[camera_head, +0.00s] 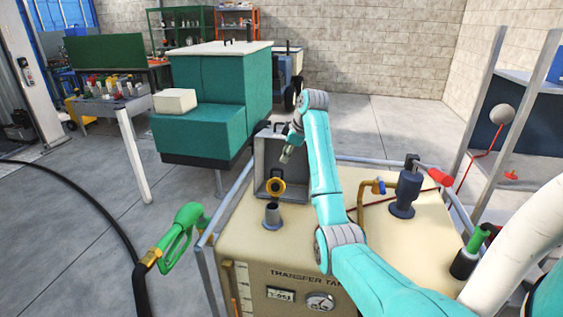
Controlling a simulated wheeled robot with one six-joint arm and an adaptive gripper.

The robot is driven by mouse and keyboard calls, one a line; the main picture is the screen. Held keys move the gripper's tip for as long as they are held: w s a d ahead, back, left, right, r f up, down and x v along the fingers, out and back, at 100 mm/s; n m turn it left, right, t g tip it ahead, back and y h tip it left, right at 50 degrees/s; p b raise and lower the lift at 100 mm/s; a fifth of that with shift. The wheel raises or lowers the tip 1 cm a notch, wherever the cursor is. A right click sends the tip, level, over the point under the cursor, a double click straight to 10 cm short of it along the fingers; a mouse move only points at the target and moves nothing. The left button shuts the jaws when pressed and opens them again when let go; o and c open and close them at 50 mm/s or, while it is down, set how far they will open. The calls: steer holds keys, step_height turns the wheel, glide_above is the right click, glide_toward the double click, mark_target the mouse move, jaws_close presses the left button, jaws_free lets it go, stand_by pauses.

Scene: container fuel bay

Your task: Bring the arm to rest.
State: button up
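My teal arm reaches up from the lower right over the cream transfer tank (240,245) and bends at a raised grey joint. My gripper (285,158) hangs from that bend, pointing down and to the left.
A filler neck (271,216) stands on the tank below the cap. A green fuel nozzle (180,238) with a black hose is at the tank's left side. A hand pump (406,190) and yellow valve (378,187) stand at right. A teal cabinet (205,125) is behind; grey floor lies between.

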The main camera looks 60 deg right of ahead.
steer(key=shift+v, duration=0.8)
steer(key=shift+s+f, duration=0.1)
steer(key=shift+s, duration=0.05)
